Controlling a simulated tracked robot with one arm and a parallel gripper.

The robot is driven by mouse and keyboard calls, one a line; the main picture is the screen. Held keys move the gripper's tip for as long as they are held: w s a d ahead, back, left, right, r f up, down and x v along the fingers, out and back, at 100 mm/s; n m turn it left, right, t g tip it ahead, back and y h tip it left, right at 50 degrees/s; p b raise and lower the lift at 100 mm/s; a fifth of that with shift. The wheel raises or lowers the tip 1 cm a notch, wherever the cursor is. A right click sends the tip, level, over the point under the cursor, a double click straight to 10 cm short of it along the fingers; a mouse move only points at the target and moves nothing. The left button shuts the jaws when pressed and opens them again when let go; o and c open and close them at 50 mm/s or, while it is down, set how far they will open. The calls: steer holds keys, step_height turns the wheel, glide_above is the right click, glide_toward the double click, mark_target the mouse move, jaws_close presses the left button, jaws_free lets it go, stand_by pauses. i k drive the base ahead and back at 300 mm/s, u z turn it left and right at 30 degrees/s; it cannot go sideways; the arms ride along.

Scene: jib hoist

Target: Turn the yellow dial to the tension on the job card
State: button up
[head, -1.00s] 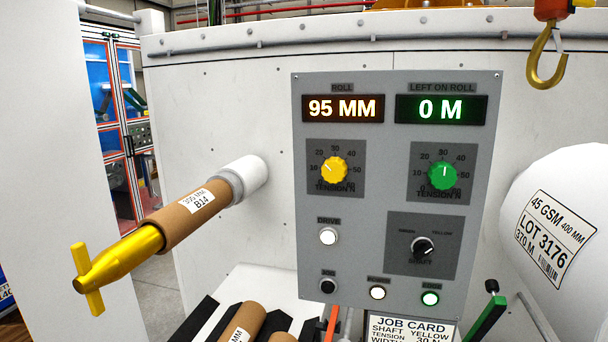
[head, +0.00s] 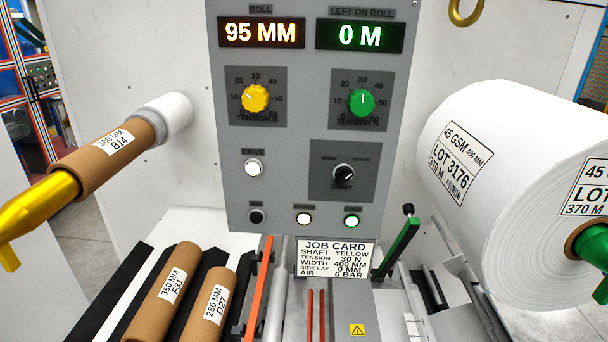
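The yellow dial (head: 255,99) sits on the grey control panel (head: 230,190) at upper left, under the ROLL display reading 95 MM. Its scale is marked TENSION N, with 30 at the top. Its pointer mark is small and appears to point up-left, between 10 and 20. The job card (head: 335,258) is below the panel and reads shaft yellow, tension 30 N, width 400 mm, side lay 0 mm, air 6 bar. My gripper is not in view.
A green dial (head: 361,103) is right of the yellow one, its mark pointing up. A black shaft selector (head: 344,174) and several buttons are below. A yellow shaft (head: 35,205) with a brown core juts out left. A white roll (head: 510,170) stands right. An orange lever (head: 259,290) rises below.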

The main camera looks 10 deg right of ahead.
mark_target(256, 98)
steer(key=z, duration=1.15)
steer(key=k, duration=1.15)
steer(key=u, duration=0.9)
steer(key=i, duration=1.05)
steer(key=z, duration=0.05)
